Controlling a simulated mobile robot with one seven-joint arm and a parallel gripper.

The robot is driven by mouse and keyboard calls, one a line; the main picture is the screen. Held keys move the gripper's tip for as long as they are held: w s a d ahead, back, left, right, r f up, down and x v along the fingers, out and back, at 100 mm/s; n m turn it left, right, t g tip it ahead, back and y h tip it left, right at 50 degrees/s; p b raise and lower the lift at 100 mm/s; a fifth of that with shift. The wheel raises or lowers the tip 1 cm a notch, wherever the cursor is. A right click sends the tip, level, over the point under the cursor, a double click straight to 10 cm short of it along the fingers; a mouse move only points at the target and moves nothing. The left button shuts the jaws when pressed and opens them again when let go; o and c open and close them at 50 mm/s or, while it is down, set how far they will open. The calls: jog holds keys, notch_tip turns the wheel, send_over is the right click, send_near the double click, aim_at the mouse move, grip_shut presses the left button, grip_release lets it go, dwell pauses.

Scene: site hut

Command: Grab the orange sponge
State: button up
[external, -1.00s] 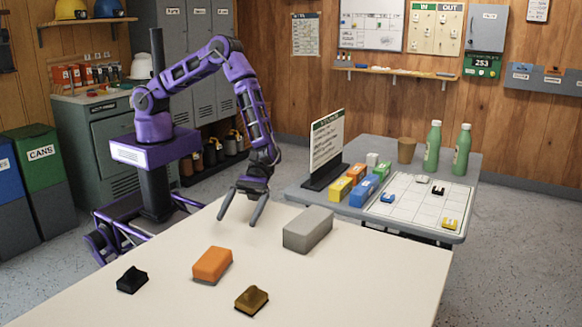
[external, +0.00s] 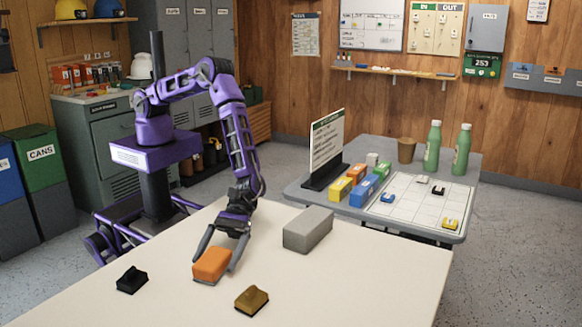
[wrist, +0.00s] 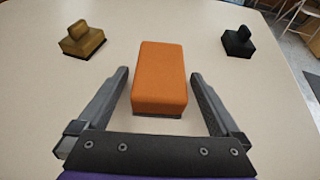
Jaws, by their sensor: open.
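The orange sponge (external: 211,264) is a small block lying on the pale table in the external view. It also shows in the wrist view (wrist: 160,78), lengthwise between the fingers. My gripper (external: 218,258) is low at the table with one finger on each side of the sponge. In the wrist view my gripper (wrist: 159,80) is open, with a gap between each finger and the sponge. The sponge rests on the table and is not held.
A grey block (external: 308,230) stands right of my gripper. A black stamp-like piece (external: 132,280) and a brown one (external: 252,299) sit on the pale table (external: 350,285). A grey side table (external: 440,232) behind holds blocks, bottles and a sign.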

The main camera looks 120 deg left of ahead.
jog(key=c, duration=1.3)
